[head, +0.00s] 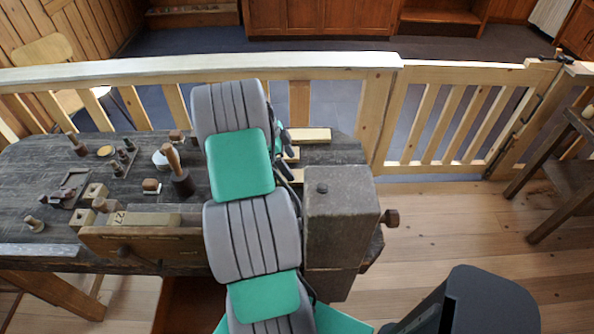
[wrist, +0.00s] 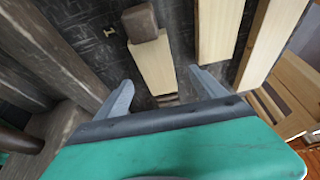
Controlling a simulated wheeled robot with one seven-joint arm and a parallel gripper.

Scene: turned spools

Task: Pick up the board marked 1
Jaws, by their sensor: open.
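In the wrist view my gripper (wrist: 160,78) is open, its two grey fingers apart. A pale wooden board (wrist: 152,62) shows between and beyond the fingers, with a dark brown block (wrist: 140,22) at its far end. A second pale board (wrist: 220,30) and a third (wrist: 272,40) lie to its right. I cannot read a 1 on any of them. In the head view my arm hides most of the gripper; pale boards show just right of it, the clearest at the back (head: 310,134). A block board marked 27 (head: 143,219) lies left of my arm.
The dark workbench (head: 50,160) holds a mallet (head: 178,175), small wooden blocks (head: 95,193) and turned pieces on the left. A heavy vise-like wooden block (head: 340,215) stands right of my arm. A railing (head: 330,65) runs behind.

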